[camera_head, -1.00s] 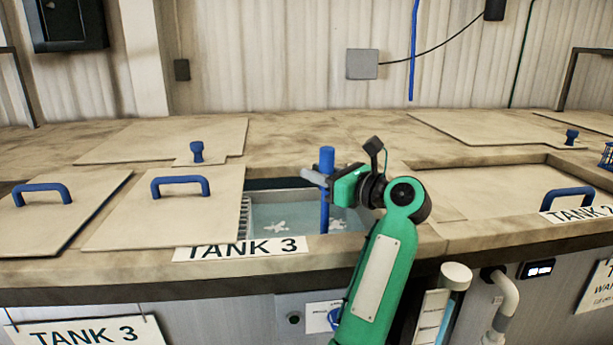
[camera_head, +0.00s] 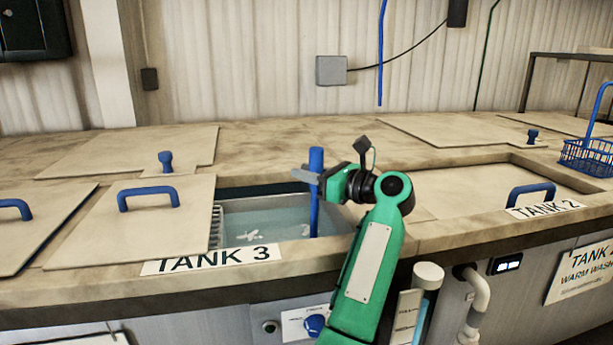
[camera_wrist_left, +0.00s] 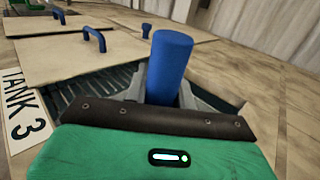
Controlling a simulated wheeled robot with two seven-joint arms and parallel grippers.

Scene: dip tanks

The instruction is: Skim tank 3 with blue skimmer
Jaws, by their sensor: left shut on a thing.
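Tank 3 (camera_head: 275,222) is partly uncovered in the head view, with water in it and small white bits floating at the surface. My left gripper (camera_head: 314,178) is over the right part of the opening, shut on the upright blue handle of the blue skimmer (camera_head: 316,190). The handle's top also shows in the left wrist view (camera_wrist_left: 171,62), between the fingers. The handle's lower end goes down into the tank; the skimmer's head is hidden. The tank 3 lid (camera_head: 135,225) with a blue handle lies to the left of the opening. My right gripper is not in view.
The tank 2 lid (camera_head: 465,195) lies closed to the right. A blue wire basket (camera_head: 588,158) stands at the far right. Another lid with a blue handle (camera_head: 30,225) lies at the left. The counter behind the tank is mostly clear.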

